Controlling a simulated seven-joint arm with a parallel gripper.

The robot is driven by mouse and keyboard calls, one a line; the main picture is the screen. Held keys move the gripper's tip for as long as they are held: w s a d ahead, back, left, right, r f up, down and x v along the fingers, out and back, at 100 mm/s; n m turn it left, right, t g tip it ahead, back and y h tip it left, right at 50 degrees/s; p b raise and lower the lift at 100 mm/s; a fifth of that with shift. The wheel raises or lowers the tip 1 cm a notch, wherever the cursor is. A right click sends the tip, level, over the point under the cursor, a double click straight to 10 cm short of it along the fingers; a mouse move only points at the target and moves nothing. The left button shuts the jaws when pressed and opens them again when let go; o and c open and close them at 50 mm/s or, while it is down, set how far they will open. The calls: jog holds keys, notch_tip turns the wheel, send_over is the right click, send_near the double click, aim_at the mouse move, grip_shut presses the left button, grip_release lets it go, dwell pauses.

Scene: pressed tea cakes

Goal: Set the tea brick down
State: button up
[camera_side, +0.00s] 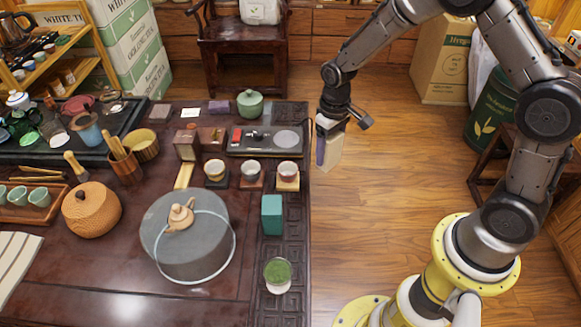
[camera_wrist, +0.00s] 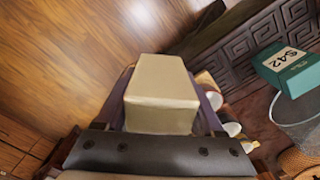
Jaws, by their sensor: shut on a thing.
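My gripper (camera_side: 325,146) is shut on a cream, block-shaped tea brick (camera_side: 335,153). In the side view the brick hangs upright in the jaws, just right of the dark table's right edge, with wooden floor behind it. In the wrist view the brick (camera_wrist: 162,88) sits between the two purplish fingers of my gripper (camera_wrist: 165,108). The fingers cover its sides. The brick appears clear of every surface.
The wrist view also shows the teal box (camera_wrist: 287,66).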

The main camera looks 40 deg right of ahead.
jog(key=shift+s+n, duration=0.3)
jog(key=shift+n, duration=0.9)
jog(key=shift+s+a+r+n, duration=0.15)
jog(key=shift+s+n, duration=0.1)
jog(key=shift+n, duration=0.55)
jog(key=s+a+r+n, duration=0.2)
jog(key=s+a+n, duration=0.3)
jog(key=a+n, duration=0.2)
jog(key=s+a+r+n, duration=0.3)
jog(key=s+a+n, duration=0.3)
jog(key=a, duration=0.6)
jog(key=s+a+r+n, duration=0.2)
jog(key=s+a+n, duration=0.4)
jog(key=a, duration=0.3)
jog(key=shift+s+a+r+n, duration=0.15)
jog(key=shift+a+r+n, duration=0.15)
jog(key=shift+n, duration=0.6)
